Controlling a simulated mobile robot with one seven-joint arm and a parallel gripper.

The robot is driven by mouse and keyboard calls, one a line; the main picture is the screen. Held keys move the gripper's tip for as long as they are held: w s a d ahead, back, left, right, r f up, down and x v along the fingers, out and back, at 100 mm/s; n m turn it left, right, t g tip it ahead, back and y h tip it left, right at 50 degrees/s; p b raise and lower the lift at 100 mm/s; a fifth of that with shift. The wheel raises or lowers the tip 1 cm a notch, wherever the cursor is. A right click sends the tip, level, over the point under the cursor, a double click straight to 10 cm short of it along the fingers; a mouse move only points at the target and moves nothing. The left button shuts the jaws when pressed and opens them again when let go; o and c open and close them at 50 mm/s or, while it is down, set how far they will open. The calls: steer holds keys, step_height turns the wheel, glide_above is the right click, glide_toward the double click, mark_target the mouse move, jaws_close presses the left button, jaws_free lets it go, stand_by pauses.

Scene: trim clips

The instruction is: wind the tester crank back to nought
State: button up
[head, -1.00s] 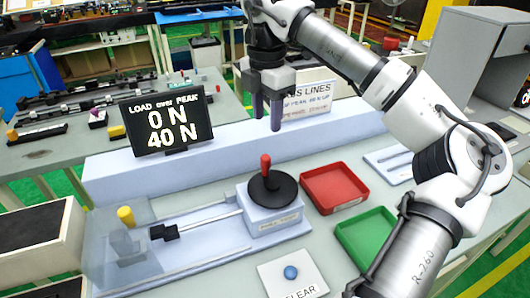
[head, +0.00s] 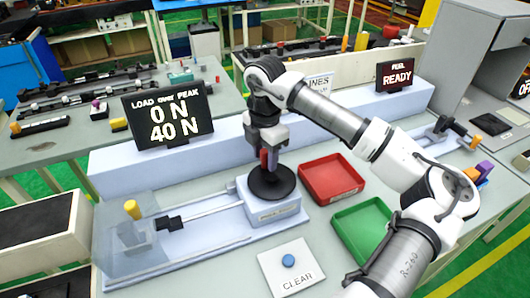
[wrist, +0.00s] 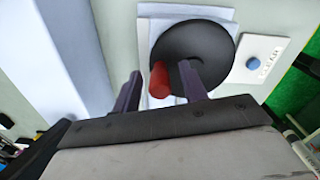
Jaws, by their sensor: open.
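The tester crank is a black disc (head: 284,187) with an upright red handle (head: 263,158), mounted on a pale block on the tester. In the wrist view the red handle (wrist: 159,79) stands between the two purple fingers, nearer the middle, with the black disc (wrist: 190,50) behind it. My gripper (head: 268,160) is open and pointing down around the handle; I cannot tell whether either finger touches it. The display (head: 168,115) reads load 0 N, peak 40 N. A black clamp (head: 170,222) sits on the rod left of the crank block.
A clear guard (head: 125,250) with a yellow knob (head: 132,209) stands at the left end. A CLEAR plate with a blue button (head: 288,261) lies in front. A red tray (head: 331,180) and a green tray (head: 366,232) are at right.

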jaws_close()
steer(key=shift+a+f+n+b, duration=0.1)
steer(key=shift+n+b, duration=0.2)
steer(key=shift+b, duration=0.15)
